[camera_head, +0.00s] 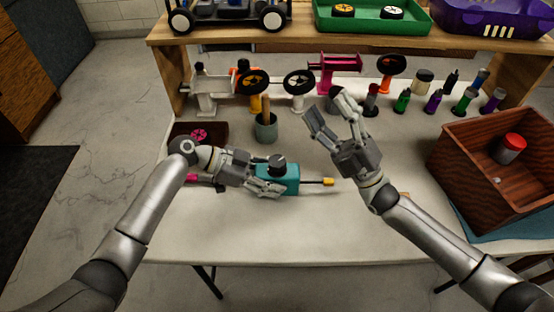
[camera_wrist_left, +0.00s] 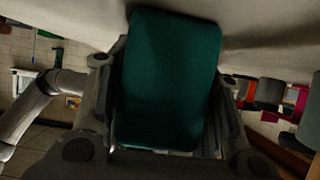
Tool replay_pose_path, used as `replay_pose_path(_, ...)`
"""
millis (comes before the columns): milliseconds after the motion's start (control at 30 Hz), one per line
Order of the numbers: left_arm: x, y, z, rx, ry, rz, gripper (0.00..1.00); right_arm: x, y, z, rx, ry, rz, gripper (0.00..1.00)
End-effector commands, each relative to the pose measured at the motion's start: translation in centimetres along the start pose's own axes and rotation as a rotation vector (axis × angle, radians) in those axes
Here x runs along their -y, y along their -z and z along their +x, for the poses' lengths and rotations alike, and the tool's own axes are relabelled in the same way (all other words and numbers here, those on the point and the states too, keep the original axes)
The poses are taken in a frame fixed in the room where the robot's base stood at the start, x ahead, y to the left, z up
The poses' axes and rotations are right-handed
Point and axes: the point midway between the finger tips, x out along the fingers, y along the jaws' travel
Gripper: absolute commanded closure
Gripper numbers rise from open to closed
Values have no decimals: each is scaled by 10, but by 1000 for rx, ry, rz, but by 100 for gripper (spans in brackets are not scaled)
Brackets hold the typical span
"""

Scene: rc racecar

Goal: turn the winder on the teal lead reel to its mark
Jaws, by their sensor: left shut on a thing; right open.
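The teal lead reel (camera_head: 292,180) sits at the middle of the white table, with a dark round knob (camera_head: 277,161) on top and a thin lead with a yellow tip (camera_head: 328,182) pointing right. My left gripper (camera_head: 268,188) is shut on the reel's body from the left. In the left wrist view the reel's teal body (camera_wrist_left: 170,80) fills the space between my fingers; the knob and any mark are hidden there. My right gripper (camera_head: 335,118) is open and empty, above and right of the reel, apart from it.
A dark wooden box (camera_head: 462,168) with a red-capped jar (camera_head: 509,149) stands at the right. A green cup (camera_head: 266,128) with a wooden handle stands behind the reel. Several bottles and wheel stands line the back under a wooden shelf (camera_head: 300,42). The table front is clear.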

Motion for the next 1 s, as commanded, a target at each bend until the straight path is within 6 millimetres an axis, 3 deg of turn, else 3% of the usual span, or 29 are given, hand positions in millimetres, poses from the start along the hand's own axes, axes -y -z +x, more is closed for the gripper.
replay_pose_path(200, 0, -1, 0, 2, 0, -1, 75, 30, 10, -25, -269, 180, -608, 42)
replay_pose_path(500, 0, -1, 0, 2, 0, -1, 75, 69, 3, -86, -700, 304, -1258, 42)
replay_pose_path(767, 0, -1, 0, 2, 0, -1, 75, 82, -8, -117, -906, 318, -1487, 42)
replay_pose_path(1000, 0, -1, 0, 2, 0, -1, 75, 101, 1, -102, -925, 312, -1505, 42)
